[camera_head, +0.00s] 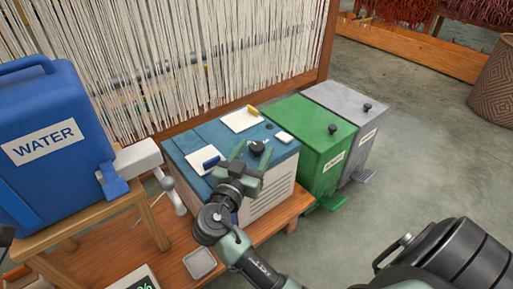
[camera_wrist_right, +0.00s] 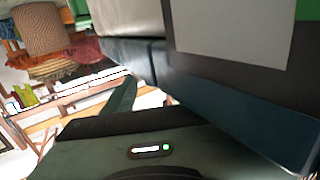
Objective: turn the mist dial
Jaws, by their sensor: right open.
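The mist dial is a small black knob (camera_head: 257,147) on the blue top of a box-shaped humidifier (camera_head: 270,205) with pale slatted sides. My right gripper (camera_head: 252,158) is open, its green fingers just in front of and above the dial in the head view. I cannot tell whether a finger touches the dial. In the right wrist view one green finger (camera_wrist_right: 121,104) shows beside the box's dark blue surface (camera_wrist_right: 240,110); the dial is not visible there. My left gripper is not in view.
On the blue top are white plates with a yellow handle (camera_head: 253,110) and a blue handle (camera_head: 211,162). A blue water container (camera_head: 50,145) with a tap stands at left. Green (camera_head: 315,140) and grey (camera_head: 345,110) pedal bins stand at right. A loom (camera_head: 190,60) rises behind.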

